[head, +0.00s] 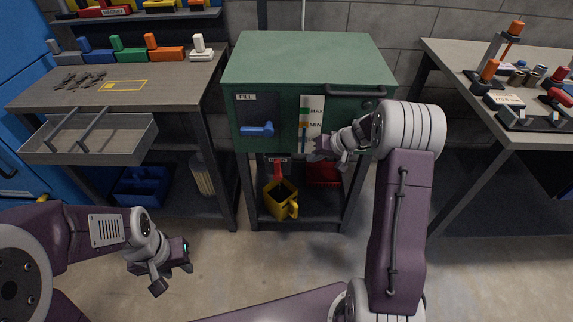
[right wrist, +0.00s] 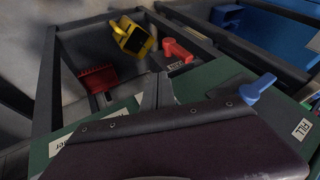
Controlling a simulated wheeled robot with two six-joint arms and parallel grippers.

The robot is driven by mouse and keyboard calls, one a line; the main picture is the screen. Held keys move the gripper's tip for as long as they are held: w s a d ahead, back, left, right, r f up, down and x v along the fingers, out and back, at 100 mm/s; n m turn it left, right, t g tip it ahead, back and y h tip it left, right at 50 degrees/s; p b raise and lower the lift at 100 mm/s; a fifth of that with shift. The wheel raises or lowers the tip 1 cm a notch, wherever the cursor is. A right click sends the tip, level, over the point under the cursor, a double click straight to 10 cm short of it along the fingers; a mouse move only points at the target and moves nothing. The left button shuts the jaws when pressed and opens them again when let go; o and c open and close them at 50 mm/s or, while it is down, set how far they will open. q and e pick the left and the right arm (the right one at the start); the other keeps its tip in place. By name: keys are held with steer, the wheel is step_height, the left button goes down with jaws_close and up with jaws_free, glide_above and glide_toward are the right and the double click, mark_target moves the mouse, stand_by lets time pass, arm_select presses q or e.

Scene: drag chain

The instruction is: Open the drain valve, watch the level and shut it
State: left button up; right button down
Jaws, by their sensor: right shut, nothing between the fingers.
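The green tank cabinet (head: 300,60) stands in the middle. The red drain valve handle (head: 278,169) sits low under its front and points downward in the head view; it also shows in the right wrist view (right wrist: 178,50). The level gauge (head: 311,113) is marked MAX and MIN; the liquid level is too small to read. A yellow jug (head: 281,200) stands below the drain. My right gripper (head: 316,152) is shut and empty, in front of the cabinet, right of the red handle and apart from it. My left gripper (head: 174,277) is open and empty, low at the left.
A blue FILL valve handle (head: 257,129) is on the cabinet's left front, above the drain. A red bin (head: 323,173) is on the lower shelf beside the jug. A workbench with an open drawer (head: 95,140) stands left, another bench (head: 460,62) right.

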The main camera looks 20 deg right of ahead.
mark_target(278, 168)
steer(key=shift+w+a+f+b, duration=0.35)
steer(key=shift+w+a+f, duration=0.65)
steer(key=shift+a+f, duration=0.3)
steer(key=shift+w+a+f+b, duration=0.3)
steer(key=shift+w+a+f, duration=0.8)
steer(key=shift+f, duration=0.25)
steer(key=shift+w+a+f+b, duration=0.35)
steer(key=shift+w+a+f, duration=0.55)
steer(key=shift+a+f, duration=0.4)
